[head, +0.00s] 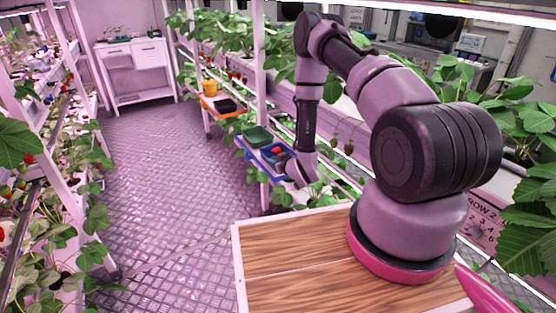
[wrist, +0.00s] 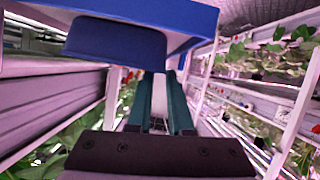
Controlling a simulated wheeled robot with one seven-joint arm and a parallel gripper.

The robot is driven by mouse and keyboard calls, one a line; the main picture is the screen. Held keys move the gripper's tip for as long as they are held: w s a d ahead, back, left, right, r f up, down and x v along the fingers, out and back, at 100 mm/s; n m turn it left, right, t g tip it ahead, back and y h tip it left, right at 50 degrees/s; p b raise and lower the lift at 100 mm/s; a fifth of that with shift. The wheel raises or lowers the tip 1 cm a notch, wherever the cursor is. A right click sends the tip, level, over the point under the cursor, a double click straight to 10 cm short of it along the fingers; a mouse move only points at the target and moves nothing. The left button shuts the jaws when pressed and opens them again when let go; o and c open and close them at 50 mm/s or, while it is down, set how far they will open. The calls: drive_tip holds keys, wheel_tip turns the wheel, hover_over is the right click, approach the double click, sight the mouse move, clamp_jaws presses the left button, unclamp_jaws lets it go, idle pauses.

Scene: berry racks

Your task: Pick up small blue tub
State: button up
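The small blue tub (head: 268,153) stands on a blue tray (head: 242,146) in the head view, beside a dark green tub (head: 257,136). Something red shows at the blue tub. My gripper (head: 287,167) is low at the tray's right side, and its fingers are hard to make out there. In the wrist view, a dark blue rounded shape (wrist: 115,45), which looks like the tub, juts from the blue tray edge (wrist: 190,18). My two teal fingers (wrist: 162,82) are parallel with a gap between them and nothing visible in it. The tub lies just past and left of the fingertips.
A white rack post (head: 259,70) rises close behind the blue tray. Plants line both sides. The aisle floor (head: 165,180) is clear up to a white cabinet (head: 135,65).

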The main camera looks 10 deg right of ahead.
drive_tip(key=shift+x, duration=3)
drive_tip(key=shift+a, duration=0.1)
clamp_jaws()
